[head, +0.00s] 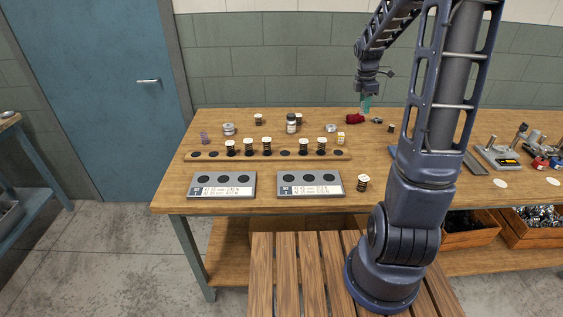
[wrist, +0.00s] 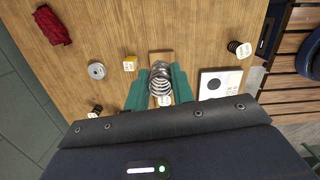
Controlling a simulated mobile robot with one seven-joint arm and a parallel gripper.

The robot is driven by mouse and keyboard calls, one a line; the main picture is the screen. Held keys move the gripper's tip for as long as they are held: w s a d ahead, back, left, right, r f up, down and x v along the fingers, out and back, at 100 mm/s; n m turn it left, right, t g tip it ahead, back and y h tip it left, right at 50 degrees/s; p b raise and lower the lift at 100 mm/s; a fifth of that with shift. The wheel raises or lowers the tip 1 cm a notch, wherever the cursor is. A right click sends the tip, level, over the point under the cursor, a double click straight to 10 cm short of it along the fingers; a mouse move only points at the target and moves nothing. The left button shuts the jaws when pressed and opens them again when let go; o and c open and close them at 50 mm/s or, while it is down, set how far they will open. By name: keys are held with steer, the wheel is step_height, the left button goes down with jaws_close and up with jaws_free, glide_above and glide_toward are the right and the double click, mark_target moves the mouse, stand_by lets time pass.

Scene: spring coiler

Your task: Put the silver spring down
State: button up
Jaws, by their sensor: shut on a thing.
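The silver spring (wrist: 160,75) is held between the teal fingers of my gripper (wrist: 160,84) in the wrist view, its coils facing the camera. In the head view my gripper (head: 366,104) hangs over the back right part of the bench, and I cannot make out the spring there. In the wrist view, the end of a wooden strip (wrist: 160,57) lies below the spring. The strip (head: 337,155) in the head view carries several dark springs with white tops and some bare dark spots.
Two grey plates (head: 222,193) (head: 310,196) with dark round spots and labels lie in front of the strip. A lone dark spring (head: 363,182) stands right of them. A red cloth (head: 355,118), a jar (head: 291,123) and silver discs (head: 229,129) are at the back.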

steer(key=s+a+n, duration=0.3)
steer(key=a+n, duration=0.2)
steer(key=a, duration=0.7)
steer(key=s+a+n+t+y, duration=0.1)
steer(key=s+a+n, duration=0.35)
steer(key=a, duration=0.75)
steer(key=s+a+n, duration=0.1)
steer(key=a+n, duration=0.6)
steer(key=a, duration=0.5)
steer(key=f, duration=1.9)
steer(key=shift+a+f, duration=0.25)
steer(key=shift+f, duration=0.15)
steer(key=shift+f, duration=0.1)
steer(key=o, duration=1)
steer(key=r, duration=0.4)
steer(key=s+r, duration=0.1)
steer(key=r, duration=0.7)
steer(key=shift+s+d+r, duration=0.1)
steer(key=shift+s+r, duration=0.05)
steer(key=shift+s, duration=0.05)
